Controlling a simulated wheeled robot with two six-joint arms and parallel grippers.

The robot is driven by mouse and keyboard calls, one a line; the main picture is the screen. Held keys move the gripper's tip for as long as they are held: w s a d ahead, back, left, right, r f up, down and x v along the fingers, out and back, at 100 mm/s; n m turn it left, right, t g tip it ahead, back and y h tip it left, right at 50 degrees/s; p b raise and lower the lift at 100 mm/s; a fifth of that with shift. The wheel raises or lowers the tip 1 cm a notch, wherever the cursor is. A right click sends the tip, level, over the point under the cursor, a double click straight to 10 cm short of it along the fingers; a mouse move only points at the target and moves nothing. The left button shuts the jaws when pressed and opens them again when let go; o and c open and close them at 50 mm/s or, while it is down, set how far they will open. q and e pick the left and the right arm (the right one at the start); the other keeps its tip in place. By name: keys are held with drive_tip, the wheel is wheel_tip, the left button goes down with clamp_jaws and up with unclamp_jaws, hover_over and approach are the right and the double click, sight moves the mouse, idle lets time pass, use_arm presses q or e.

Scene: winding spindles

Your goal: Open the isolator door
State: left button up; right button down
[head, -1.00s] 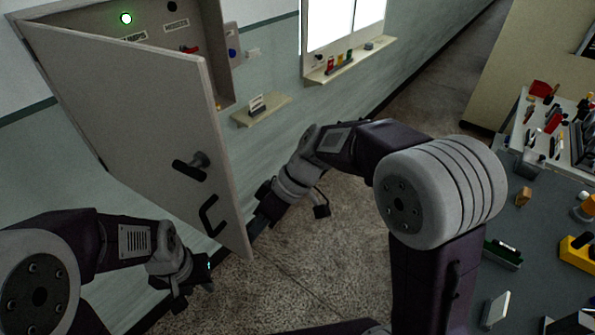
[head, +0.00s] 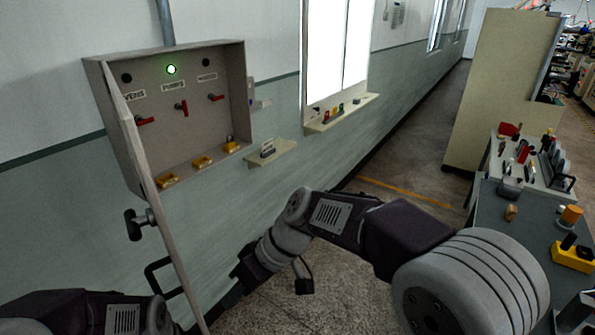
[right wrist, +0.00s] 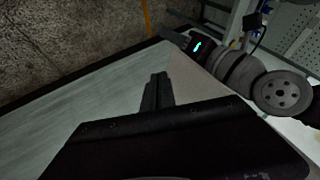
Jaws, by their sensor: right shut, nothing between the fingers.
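The grey isolator box (head: 245,95) hangs on the wall in the head view. Its door (head: 158,195) stands wide open on the left-hand side, seen nearly edge-on. A dark knob-like handle (head: 135,224) and a black pull handle (head: 156,270) are on its outer face. My right gripper (head: 240,276) is low, right of the door's lower free edge; contact cannot be told. In the right wrist view its fingers (right wrist: 157,92) are shut and empty, before a pale panel that seems the door. My left arm is at the lower left; its fingers are not clear.
Inside the box are red switches (head: 181,108), yellow parts (head: 202,162) and a lit green lamp (head: 171,69). A small wall shelf (head: 271,153) and a window sill (head: 340,113) jut out on the right. A grey bench (head: 515,235) with tools stands at the right.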

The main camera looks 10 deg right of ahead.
drive_tip(key=shift+w+d, duration=0.1)
drive_tip(key=shift+w, duration=0.05)
drive_tip(key=v, duration=0.9)
drive_tip(key=shift+b, duration=0.35)
